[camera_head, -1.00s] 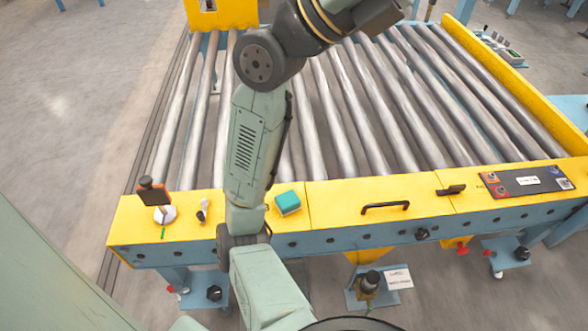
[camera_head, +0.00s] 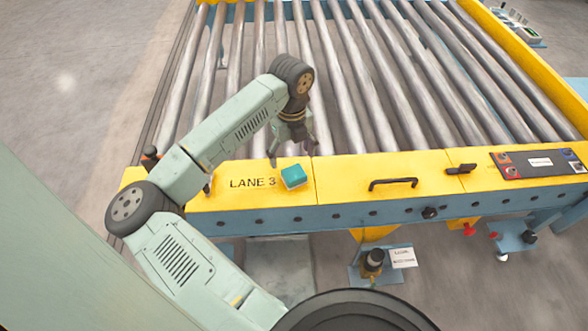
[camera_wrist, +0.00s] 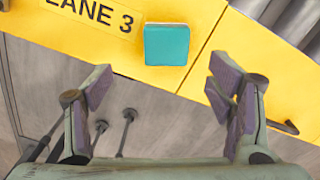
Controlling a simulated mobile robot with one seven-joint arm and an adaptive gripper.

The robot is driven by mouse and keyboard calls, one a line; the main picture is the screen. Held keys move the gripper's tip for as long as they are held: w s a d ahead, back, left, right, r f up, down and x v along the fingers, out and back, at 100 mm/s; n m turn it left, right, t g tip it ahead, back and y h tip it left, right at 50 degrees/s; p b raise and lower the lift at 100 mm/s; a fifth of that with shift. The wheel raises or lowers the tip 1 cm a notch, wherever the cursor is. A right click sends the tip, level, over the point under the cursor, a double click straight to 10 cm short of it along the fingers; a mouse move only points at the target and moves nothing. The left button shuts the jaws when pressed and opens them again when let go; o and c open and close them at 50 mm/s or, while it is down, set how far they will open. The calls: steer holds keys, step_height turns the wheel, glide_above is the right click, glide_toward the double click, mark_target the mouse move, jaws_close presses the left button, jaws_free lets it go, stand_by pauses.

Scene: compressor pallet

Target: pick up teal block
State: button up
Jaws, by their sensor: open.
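The teal block (camera_head: 294,176) sits on the yellow ledge (camera_head: 345,180) of the roller conveyor, just right of the "LANE 3" lettering. In the wrist view the teal block (camera_wrist: 167,45) shows whole, beyond and between the fingertips. My gripper (camera_head: 294,150) hangs just behind the block in the head view, apart from it. In the wrist view my gripper (camera_wrist: 160,90) is open, with nothing between its fingers.
A black handle (camera_head: 393,183) and a smaller black latch (camera_head: 461,169) stand on the ledge to the right. A dark control panel (camera_head: 540,163) lies farther right. Metal rollers (camera_head: 345,90) fill the space behind the ledge. An orange-topped item at left is partly hidden by my arm.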

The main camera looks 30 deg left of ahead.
mark_target(294, 173)
steer(key=f, duration=0.3)
steer(key=f+p, duration=0.1)
steer(key=f, duration=0.2)
steer(key=f+p, duration=0.1)
steer(key=f, duration=0.2)
steer(key=shift+w+d+f, duration=0.2)
steer(key=shift+w+d, duration=0.1)
steer(key=c, duration=1.4)
steer(key=shift+r, duration=0.1)
steer(key=shift+r, duration=0.45)
steer(key=shift+s+r+b, duration=0.3)
steer(key=shift+r+b, duration=0.1)
steer(key=shift+r, duration=0.2)
steer(key=shift+s+r+b, duration=0.3)
steer(key=shift+r+b, duration=0.1)
steer(key=shift+r, duration=0.2)
steer(key=s+b, duration=0.1)
steer(key=s, duration=0.4)
steer(key=s+r+b, duration=0.1)
steer(key=s, duration=0.4)
steer(key=s+d+b, duration=0.1)
steer(key=s+b, duration=0.1)
steer(key=s, duration=0.2)
steer(key=shift+s+r, duration=0.3)
steer(key=shift+s, duration=0.1)
